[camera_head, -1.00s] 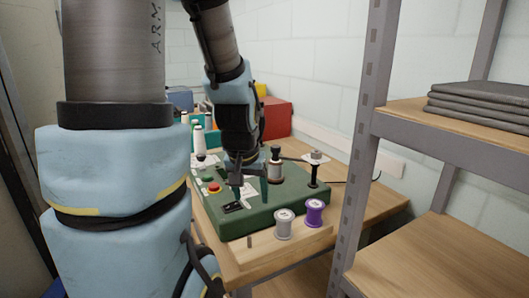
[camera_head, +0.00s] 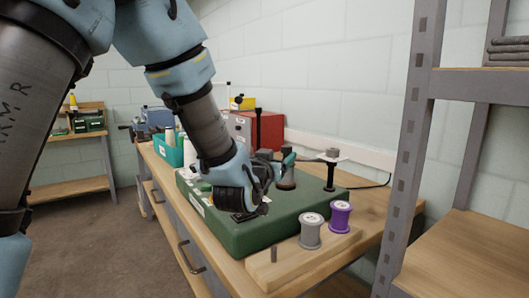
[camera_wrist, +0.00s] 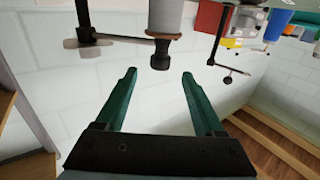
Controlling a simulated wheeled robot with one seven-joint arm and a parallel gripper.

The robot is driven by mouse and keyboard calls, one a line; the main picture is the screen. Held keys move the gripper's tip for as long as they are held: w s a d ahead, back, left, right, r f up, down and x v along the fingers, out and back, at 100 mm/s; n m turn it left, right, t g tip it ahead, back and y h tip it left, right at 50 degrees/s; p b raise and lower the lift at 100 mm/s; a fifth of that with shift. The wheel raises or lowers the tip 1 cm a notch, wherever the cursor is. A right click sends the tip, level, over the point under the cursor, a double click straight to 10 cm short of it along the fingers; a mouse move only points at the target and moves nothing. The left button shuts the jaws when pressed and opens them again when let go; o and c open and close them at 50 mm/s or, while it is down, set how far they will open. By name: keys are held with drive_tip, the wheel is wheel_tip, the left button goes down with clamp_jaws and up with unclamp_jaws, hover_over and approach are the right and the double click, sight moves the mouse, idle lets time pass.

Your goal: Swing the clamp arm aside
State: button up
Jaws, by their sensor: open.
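My gripper (camera_wrist: 160,100) is open and empty, with two green fingers apart in the wrist view. That view is upside down. A grey spool (camera_wrist: 170,15) with a black knob (camera_wrist: 161,55) hangs beyond the gap between the fingertips. A dark bar (camera_wrist: 120,38) runs from a black post (camera_wrist: 83,14) toward the spool; it looks like the clamp arm, but I cannot be sure. In the head view, my gripper is at the spool (camera_head: 287,179) on the green machine base (camera_head: 245,236), and my wrist hides part of it. The post (camera_head: 330,176) stands right of it.
A grey spool (camera_head: 311,230) and a purple spool (camera_head: 340,214) stand on a wooden block in front. A metal shelf upright (camera_head: 407,150) rises at the right. A red box (camera_head: 270,130) stands behind. A thin black post with a rod (camera_wrist: 217,45) shows in the wrist view.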

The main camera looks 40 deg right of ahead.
sight(290, 147)
drive_tip(key=p+x, duration=0.3)
drive_tip(key=x, duration=0.7)
drive_tip(key=shift+w, duration=0.1)
clamp_jaws()
idle(1.2)
